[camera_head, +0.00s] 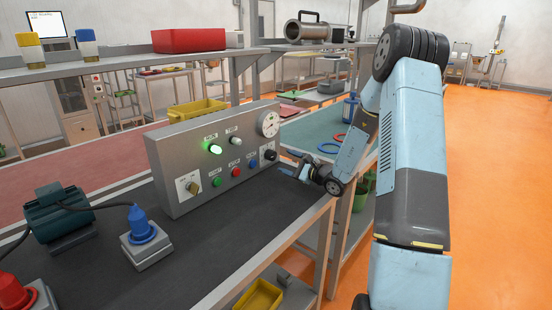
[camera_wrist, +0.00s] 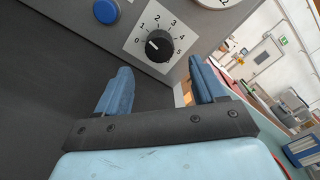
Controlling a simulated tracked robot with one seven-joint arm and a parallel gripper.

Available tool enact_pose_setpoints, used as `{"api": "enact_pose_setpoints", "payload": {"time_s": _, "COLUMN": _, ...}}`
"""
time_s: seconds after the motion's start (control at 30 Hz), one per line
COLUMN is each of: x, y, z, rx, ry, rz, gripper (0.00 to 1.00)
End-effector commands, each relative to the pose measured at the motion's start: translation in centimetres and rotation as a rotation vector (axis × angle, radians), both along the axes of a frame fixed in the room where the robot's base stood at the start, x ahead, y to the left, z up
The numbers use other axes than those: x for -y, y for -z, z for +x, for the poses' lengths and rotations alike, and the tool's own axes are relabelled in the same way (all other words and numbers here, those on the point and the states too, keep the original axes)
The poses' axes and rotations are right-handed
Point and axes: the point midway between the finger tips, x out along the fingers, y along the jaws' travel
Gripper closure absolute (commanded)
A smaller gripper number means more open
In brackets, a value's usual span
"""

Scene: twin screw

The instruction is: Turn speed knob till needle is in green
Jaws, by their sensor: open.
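The speed knob (camera_wrist: 158,45) is a black round knob on a white plate marked 0 to 5 in the wrist view. Its pale mark seems to point left, toward the low numbers. It also shows at the right end of the grey control panel in the head view (camera_head: 270,154). The round gauge (camera_head: 268,124) sits above it; its needle is too small to read. In the wrist view only the gauge's lower rim (camera_wrist: 222,3) shows. My gripper (camera_wrist: 161,74) is open and empty, its blue fingers apart, short of the knob. In the head view my gripper (camera_head: 299,167) is just right of the panel.
The panel (camera_head: 165,160) has a lit green lamp (camera_head: 214,148), a white lamp (camera_head: 235,140), a blue button (camera_head: 253,163) beside the knob, and a yellow selector (camera_head: 192,186). A motor (camera_head: 58,215) and blue plug (camera_head: 140,222) stand left. The dark bench before the panel is clear.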

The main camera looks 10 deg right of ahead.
Motion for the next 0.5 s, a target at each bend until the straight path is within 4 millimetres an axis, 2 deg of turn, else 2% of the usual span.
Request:
{"api": "enact_pose_setpoints", "payload": {"time_s": 0.2, "x": -2.3, "y": 0.0, "z": 3.1, "rx": 0.001, "ry": -0.002, "rz": 0.002, "gripper": 0.31}}
{"api": "enact_pose_setpoints", "payload": {"time_s": 0.5, "x": -4.0, "y": 0.0, "z": 5.4, "rx": -0.001, "ry": -0.001, "rz": 0.001, "gripper": 0.31}}
